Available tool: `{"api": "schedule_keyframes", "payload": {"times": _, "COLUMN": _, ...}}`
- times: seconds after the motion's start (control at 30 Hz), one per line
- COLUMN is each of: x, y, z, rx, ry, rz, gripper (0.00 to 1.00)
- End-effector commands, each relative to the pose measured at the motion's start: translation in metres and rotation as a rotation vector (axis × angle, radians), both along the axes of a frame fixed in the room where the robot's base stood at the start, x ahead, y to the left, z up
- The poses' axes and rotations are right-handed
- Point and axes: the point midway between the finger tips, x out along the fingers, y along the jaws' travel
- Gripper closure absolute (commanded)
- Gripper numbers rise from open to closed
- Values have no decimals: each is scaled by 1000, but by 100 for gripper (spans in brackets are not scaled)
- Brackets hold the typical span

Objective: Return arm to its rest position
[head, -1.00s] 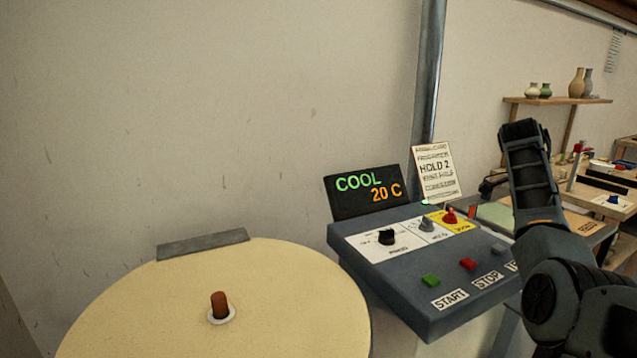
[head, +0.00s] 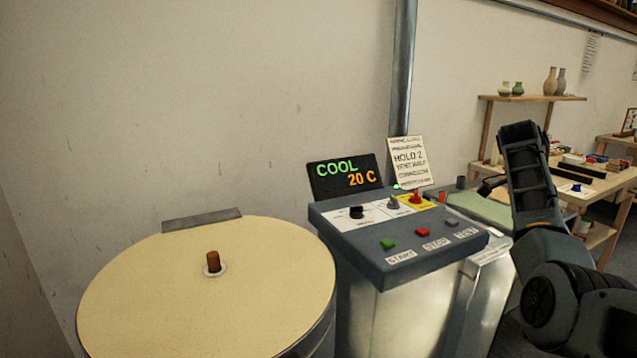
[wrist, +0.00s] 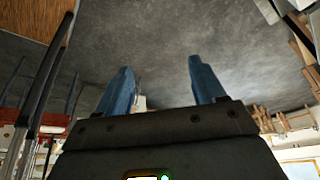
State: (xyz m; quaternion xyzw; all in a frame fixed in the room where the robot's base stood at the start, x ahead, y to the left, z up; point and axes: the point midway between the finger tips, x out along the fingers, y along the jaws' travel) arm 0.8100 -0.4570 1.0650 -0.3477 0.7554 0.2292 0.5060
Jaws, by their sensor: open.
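My gripper (wrist: 160,88) shows in the wrist view as two blue fingers set well apart, with nothing between them. It is open and empty, and grey floor or wall lies beyond it. In the head view my dark arm stands folded upright at the right side; its gripper end is not clearly visible there. The arm is apart from the control panel (head: 360,250) to its left.
A round pale-topped drum (head: 150,290) with a brown knob stands at the left. A display (head: 345,178) reads COOL 20 C behind the panel, beside a paper sign (head: 408,160). A workbench (head: 600,185) and a shelf with vases (head: 530,97) are at the right.

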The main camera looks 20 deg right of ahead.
Motion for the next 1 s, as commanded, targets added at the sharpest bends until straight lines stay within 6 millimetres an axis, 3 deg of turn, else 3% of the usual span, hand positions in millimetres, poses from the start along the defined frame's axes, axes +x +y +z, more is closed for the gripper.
{"api": "schedule_keyframes", "payload": {"times": 0.3, "x": 2, "y": 9, "z": -40, "rx": -24, "ry": -3, "rz": 98, "gripper": 31}}
{"api": "schedule_keyframes", "payload": {"times": 0.57, "x": 1, "y": 25, "z": -93, "rx": -60, "ry": -7, "rz": 242, "gripper": 31}}
{"api": "schedule_keyframes", "payload": {"times": 0.77, "x": -7, "y": 52, "z": -156, "rx": -108, "ry": -12, "rz": 432, "gripper": 31}}
{"api": "schedule_keyframes", "payload": {"times": 1.0, "x": -30, "y": 104, "z": -236, "rx": -193, "ry": -31, "rz": 744, "gripper": 31}}
